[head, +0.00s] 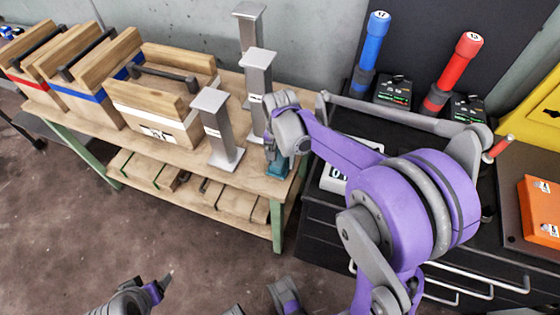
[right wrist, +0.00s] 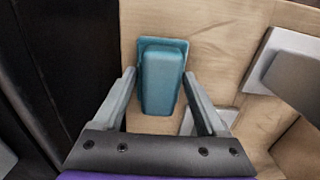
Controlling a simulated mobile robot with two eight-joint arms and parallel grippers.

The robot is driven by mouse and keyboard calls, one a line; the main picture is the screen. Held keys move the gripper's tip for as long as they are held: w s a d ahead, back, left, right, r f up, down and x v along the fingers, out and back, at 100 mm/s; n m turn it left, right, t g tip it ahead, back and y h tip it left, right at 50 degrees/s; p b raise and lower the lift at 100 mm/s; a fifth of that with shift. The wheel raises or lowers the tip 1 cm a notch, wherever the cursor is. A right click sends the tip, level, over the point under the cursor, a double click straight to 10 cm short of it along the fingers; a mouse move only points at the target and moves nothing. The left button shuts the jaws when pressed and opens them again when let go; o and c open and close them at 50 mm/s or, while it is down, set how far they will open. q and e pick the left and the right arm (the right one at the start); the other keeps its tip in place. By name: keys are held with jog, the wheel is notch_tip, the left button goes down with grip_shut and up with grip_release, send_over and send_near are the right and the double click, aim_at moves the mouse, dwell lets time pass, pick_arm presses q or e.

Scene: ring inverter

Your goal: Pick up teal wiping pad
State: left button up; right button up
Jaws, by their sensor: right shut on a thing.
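The teal wiping pad (right wrist: 161,82) is a block with a raised handle on a flat base. In the right wrist view it sits between the two fingers of my right gripper (right wrist: 159,75), which is shut on it. Bare wood shows around it. In the head view the pad (head: 278,166) is a small teal patch at the bench's right end, partly hidden by my right gripper (head: 276,152) above it. I cannot tell whether the pad touches the wood. My left gripper (head: 158,287) is at the bottom left, over the floor, away from the bench; its opening is unclear.
The wooden bench (head: 85,130) holds several wooden boxes, such as a white-banded box (head: 155,112). Grey metal posts (head: 217,135) stand just left of my right gripper. A black cabinet (head: 320,215) adjoins at right, bearing a blue cylinder (head: 372,45) and a red cylinder (head: 455,70).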

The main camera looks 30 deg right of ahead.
aim_at(280, 157)
jog(key=shift+c, duration=0.8)
notch_tip(280, 157, up, 10)
jog(key=shift+r+p, duration=0.1)
jog(key=shift+p, duration=0.65)
